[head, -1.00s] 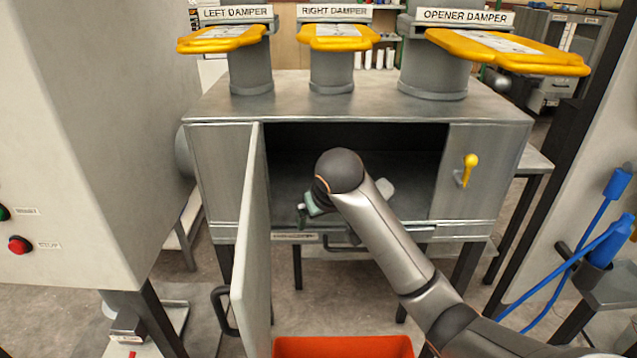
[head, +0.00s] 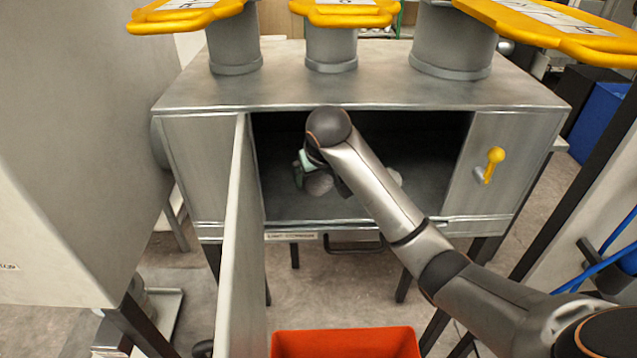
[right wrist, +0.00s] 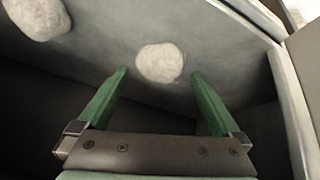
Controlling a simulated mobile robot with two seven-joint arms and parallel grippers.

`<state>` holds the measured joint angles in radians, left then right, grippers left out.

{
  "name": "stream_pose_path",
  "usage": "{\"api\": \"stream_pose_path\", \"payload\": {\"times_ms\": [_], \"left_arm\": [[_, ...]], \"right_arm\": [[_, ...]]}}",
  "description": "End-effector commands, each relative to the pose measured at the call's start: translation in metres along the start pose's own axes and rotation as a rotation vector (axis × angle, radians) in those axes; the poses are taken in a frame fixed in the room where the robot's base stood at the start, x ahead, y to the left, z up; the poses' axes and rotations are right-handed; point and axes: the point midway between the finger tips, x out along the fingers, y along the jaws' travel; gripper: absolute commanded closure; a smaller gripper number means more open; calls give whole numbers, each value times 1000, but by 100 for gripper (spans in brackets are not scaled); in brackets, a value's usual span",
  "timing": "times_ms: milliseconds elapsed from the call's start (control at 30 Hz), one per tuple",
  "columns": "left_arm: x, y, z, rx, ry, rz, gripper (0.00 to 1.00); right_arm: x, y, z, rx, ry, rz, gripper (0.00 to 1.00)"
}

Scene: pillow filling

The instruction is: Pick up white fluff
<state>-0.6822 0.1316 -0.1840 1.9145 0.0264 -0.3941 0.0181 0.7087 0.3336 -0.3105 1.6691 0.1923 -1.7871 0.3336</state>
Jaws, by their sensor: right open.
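A piece of white fluff (right wrist: 160,63) lies on the grey cabinet floor, straight ahead of my right gripper (right wrist: 160,74). The gripper's two green fingers are spread wide with nothing held between them; the fluff shows in the gap at their tips. A second piece of white fluff (right wrist: 38,17) lies at the upper left of the wrist view. In the head view my right gripper (head: 306,162) is inside the cabinet, partly hidden by my arm. One fluff (head: 319,184) shows just below it, and another (head: 395,176) shows right of my forearm. My left gripper is not in view.
The metal cabinet (head: 360,82) has its door (head: 240,240) swung open on the left. A yellow handle (head: 494,160) sits on the right front panel. An orange bin (head: 345,343) stands below the opening. Yellow-topped damper columns (head: 331,50) stand on the cabinet.

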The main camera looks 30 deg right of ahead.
Motion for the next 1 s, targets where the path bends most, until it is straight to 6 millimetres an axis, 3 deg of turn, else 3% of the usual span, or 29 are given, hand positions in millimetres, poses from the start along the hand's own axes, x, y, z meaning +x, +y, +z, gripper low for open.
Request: {"api": "stream_pose_path", "payload": {"times_ms": [167, 400, 1000], "left_arm": [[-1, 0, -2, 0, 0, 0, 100], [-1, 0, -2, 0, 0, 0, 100], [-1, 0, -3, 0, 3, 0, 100]], "right_arm": [[19, 0, 0, 0, 0, 1, 0], [22, 0, 0, 0, 1, 0, 0], [21, 0, 0, 0, 1, -1, 66]]}}
